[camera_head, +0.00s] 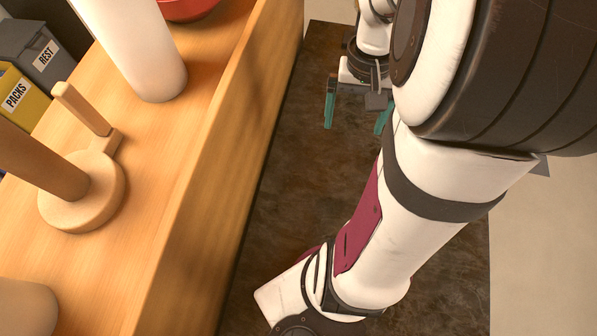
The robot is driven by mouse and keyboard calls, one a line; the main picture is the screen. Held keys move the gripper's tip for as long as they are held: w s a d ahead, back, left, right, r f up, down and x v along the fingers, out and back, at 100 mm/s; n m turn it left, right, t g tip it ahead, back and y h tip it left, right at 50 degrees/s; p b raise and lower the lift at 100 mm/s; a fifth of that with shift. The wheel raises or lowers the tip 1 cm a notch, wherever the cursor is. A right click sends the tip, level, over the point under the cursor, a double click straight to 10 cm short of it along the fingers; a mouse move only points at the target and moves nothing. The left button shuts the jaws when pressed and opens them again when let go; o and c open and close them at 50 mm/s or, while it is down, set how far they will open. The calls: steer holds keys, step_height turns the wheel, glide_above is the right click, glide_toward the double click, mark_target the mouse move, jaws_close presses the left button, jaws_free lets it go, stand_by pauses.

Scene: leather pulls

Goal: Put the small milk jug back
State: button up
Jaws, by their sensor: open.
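I cannot make out a small milk jug in this view. My gripper (357,117) is at the top centre, with its two teal fingers pointing down and set wide apart. It is open, and I see nothing between the fingers. It is over the dark brown surface (300,150), to the right of the wooden counter (190,150). My arm covers much of the right side of the view and hides what is behind it.
On the counter are a white cylinder (150,55), a round wooden stand (90,205) with a post, and a partly seen red bowl (188,8). A grey box marked REST (45,52) and a yellow box marked PACKS (18,95) stand left. A pale rounded object (25,308) is bottom left.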

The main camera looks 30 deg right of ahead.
steer(key=s+a+r+n, duration=0.1)
steer(key=s+a, duration=0.3)
steer(key=a, duration=0.6)
steer(key=s+a+r+n+y, duration=0.1)
steer(key=s+a, duration=0.3)
steer(key=a, duration=0.7)
steer(key=shift+r, duration=0.55)
